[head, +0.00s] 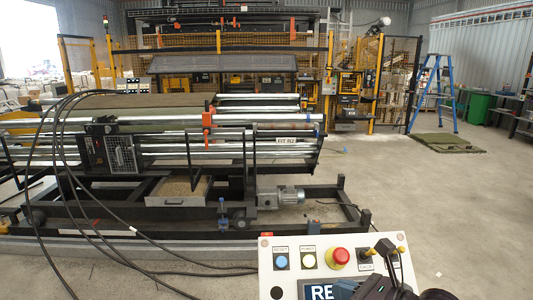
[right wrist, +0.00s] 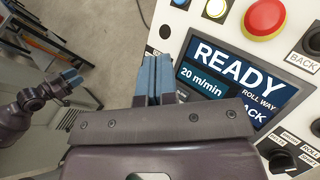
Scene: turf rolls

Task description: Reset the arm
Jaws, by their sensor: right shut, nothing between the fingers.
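A white control panel (head: 265,252) fills the lower right of the head view. It carries a blue RESET button (head: 281,262), a pale POWER button (head: 308,260), a red mushroom button (head: 338,257) and a screen (head: 315,291). In the right wrist view the screen (right wrist: 228,65) reads READY and 20 m/min. My right gripper (right wrist: 152,80) is shut and empty over the panel by the screen's left edge; in the head view its dark body covers part of the screen. My left gripper (right wrist: 72,76) shows beyond the panel's left side in the right wrist view; its opening is unclear.
A turf-rolling machine with metal rollers (head: 180,118) stands behind the panel, with black cables hanging in front of it. Yellow fencing (head: 240,42) lies behind. A blue stepladder (head: 436,92) and a green mat (head: 446,142) are at right. Grey floor there is clear.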

